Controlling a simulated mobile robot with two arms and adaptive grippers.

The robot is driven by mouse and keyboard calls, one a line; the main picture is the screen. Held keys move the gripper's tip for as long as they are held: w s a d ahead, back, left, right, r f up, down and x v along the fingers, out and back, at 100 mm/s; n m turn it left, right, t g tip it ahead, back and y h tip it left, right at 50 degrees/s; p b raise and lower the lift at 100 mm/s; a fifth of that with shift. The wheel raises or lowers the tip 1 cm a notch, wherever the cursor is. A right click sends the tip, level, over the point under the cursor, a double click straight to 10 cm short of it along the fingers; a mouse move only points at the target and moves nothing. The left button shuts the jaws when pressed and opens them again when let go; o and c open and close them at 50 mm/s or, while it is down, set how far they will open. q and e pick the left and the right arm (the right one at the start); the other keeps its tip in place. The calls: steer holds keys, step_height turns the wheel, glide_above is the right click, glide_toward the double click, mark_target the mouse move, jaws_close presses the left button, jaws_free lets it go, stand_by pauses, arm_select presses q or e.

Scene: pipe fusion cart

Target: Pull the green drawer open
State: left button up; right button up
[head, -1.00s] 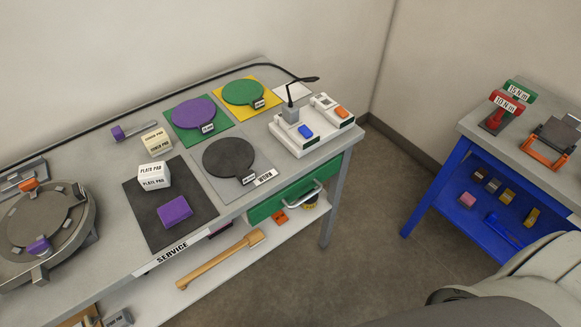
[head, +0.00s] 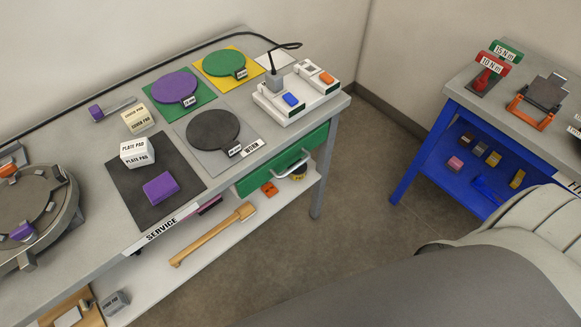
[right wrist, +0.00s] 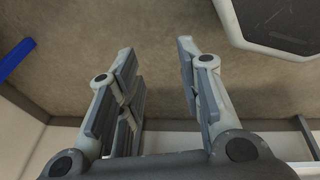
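The green drawer (head: 262,172) sits under the right end of the grey workbench. Its front looks flush with the bench, so it appears shut. Its pale metal handle (head: 291,165) stands out from the front and nothing touches it. My right gripper (right wrist: 158,62) shows in the right wrist view with its fingers spread apart and nothing between them. My left gripper is in no view.
The workbench (head: 75,147) carries colored discs, pad boxes and a white two-bay unit (head: 297,96). Below the drawer, a shelf (head: 150,292) holds a wooden-handled tool (head: 212,235). A blue-legged table (head: 407,170) stands at the right. Floor between them is clear.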

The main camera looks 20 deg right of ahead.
steer(key=w+d+r+n+t+b, duration=0.2)
steer(key=w+d+r, duration=0.1)
steer(key=w, duration=0.4)
steer(key=w+d+r+n+t+b, duration=0.1)
steer(key=w+d+r+n+t, duration=0.2)
steer(key=w, duration=0.4)
steer(key=n+t+y+b, duration=0.5)
steer(key=n+t+b, duration=0.15)
steer(key=n, duration=0.55)
glide_toward(292, 168)
steer(key=x, duration=0.6)
steer(key=p+x, duration=0.1)
steer(key=x, duration=0.3)
steer(key=shift+f, duration=0.4)
jaws_close()
